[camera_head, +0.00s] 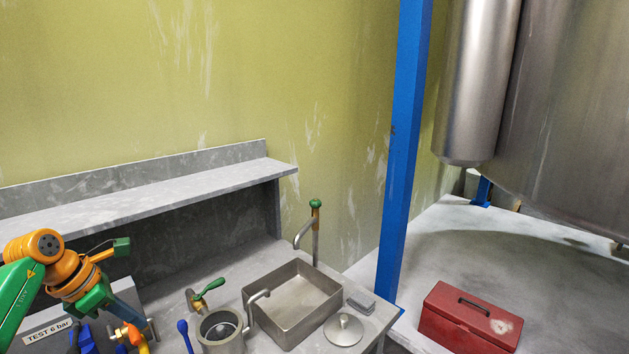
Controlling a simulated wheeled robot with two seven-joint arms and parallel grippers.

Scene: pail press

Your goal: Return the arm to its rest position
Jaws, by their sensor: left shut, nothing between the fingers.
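My left arm comes in from the left edge, and its green and orange wrist is over the left part of the grey bench. My left gripper (138,316) points down and to the right, shut and empty. It is in front of the box labelled "TEST 6 bar" (48,331), close to the blue and orange-yellow fittings (131,335). I cannot tell whether it touches them. My right gripper is not in view.
A grey round pot (221,345), a green-handled valve (208,291), a steel sink (293,335) and a knobbed lid (344,331) are right of the gripper. A shelf (150,195) overhangs the bench. A blue post (402,150) and red toolbox (465,325) stand farther right.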

